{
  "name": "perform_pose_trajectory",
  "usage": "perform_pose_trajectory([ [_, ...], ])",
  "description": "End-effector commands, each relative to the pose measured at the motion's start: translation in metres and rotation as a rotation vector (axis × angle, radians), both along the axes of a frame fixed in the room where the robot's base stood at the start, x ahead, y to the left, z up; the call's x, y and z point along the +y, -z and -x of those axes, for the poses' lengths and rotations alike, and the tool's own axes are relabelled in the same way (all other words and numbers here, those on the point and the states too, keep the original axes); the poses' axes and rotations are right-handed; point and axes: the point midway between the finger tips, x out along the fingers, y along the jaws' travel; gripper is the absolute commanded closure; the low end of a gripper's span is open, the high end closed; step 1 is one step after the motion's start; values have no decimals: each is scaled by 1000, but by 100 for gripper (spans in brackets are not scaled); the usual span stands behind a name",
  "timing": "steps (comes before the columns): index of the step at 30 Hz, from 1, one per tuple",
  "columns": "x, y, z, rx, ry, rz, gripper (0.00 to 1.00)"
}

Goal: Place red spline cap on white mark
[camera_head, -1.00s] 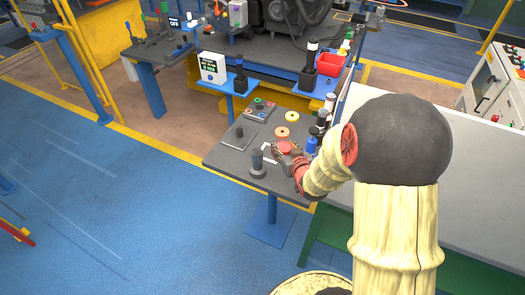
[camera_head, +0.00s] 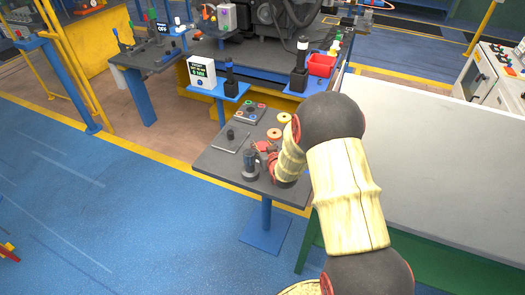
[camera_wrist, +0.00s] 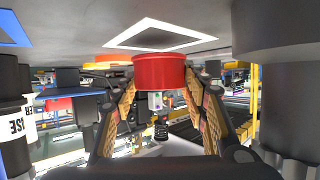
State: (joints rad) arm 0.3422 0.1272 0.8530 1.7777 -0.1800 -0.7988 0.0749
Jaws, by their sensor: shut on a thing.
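The red spline cap (camera_wrist: 158,72) is between the two fingers of my gripper (camera_wrist: 160,88) in the wrist view, which sees the table upside down. My gripper is shut on it. The white mark (camera_wrist: 184,28) is a white square outline on the dark table top, right by the cap's table-side end. I cannot tell whether the cap touches the table. In the head view my gripper (camera_head: 267,158) is low over the small grey table (camera_head: 222,164), and the arm hides the mark there.
A dark grey cylinder on a round base (camera_head: 250,167) stands close to the left of my gripper in the head view. Yellow rings (camera_head: 274,133) and a plate with a knob (camera_head: 231,136) lie behind. A large pale panel (camera_head: 445,175) is at the right.

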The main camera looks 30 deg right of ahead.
Motion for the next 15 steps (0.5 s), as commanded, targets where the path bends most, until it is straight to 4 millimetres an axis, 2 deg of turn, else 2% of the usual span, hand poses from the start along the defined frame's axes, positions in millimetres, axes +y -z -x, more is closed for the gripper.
perform_pose_trajectory([
  [1, 0, 12, 0, 2, 0, -1, 66],
  [3, 0, 16, 0, 0, 1, 0, 66],
  [14, 0, 18, 0, -1, 0, 0, 66],
  [15, 0, 19, 0, 0, 0, 0, 56],
])
